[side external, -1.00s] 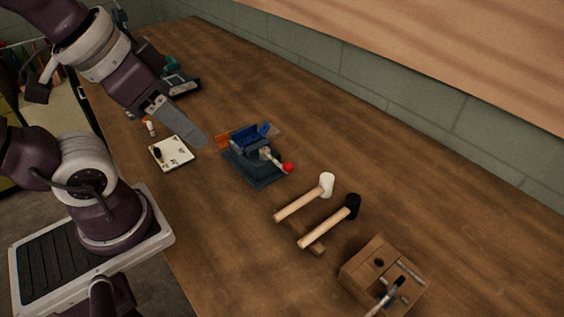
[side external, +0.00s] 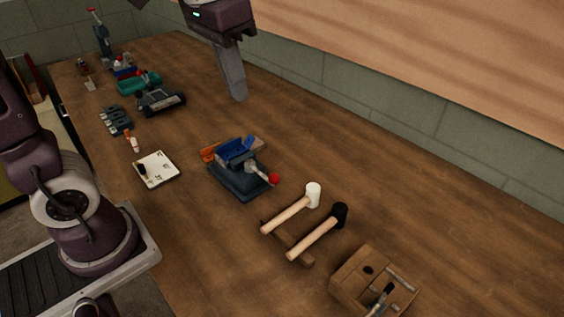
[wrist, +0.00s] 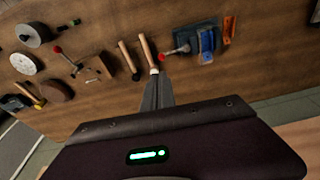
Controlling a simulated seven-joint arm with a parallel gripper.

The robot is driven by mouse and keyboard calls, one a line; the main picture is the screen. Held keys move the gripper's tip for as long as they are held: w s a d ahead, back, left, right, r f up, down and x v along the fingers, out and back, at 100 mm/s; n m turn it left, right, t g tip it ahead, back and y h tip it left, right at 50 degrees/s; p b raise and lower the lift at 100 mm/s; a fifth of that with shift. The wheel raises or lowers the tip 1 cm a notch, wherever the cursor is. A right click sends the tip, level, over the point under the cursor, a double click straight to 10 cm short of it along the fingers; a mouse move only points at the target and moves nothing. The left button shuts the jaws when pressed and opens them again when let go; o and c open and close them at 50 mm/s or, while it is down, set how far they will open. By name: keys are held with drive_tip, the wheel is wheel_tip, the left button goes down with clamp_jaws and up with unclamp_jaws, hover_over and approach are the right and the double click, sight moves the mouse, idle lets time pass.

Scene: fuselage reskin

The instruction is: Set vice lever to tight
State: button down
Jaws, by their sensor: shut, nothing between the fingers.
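The vice (side external: 238,180) is dark blue-grey with bright blue jaws and stands on the bench in the middle of the side view. Its lever (side external: 260,173) ends in a red ball (side external: 274,179) and points to the right, away from the jaws. In the wrist view the vice (wrist: 192,36) is at the upper right, with its red ball (wrist: 161,55) close to the fingertips in the picture. My gripper (side external: 239,98) is shut and empty, pointing down above the bench behind the vice, apart from it. It also shows in the wrist view (wrist: 157,80).
A white-headed mallet (side external: 290,209) and a black-headed mallet (side external: 318,232) lie right of the vice. A wooden block (side external: 350,278) with tools is at the front right. A white plate (side external: 157,168) lies to the left. The bench behind the vice is clear up to the wall.

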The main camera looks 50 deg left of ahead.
drive_tip(key=w+d+f+g, duration=0.1)
drive_tip(key=w+f+g, duration=0.1)
drive_tip(key=w+f, duration=0.3)
drive_tip(key=w+d+f+m+g, duration=0.1)
drive_tip(key=w+f, duration=0.4)
drive_tip(key=w, duration=0.5)
drive_tip(key=shift+w+f+g+y, duration=0.15)
drive_tip(key=shift+w+g+y, duration=0.15)
drive_tip(key=shift+g, duration=0.6)
drive_tip(key=s+a+f, duration=0.1)
drive_tip(key=s+f, duration=0.5)
drive_tip(key=f, duration=0.5)
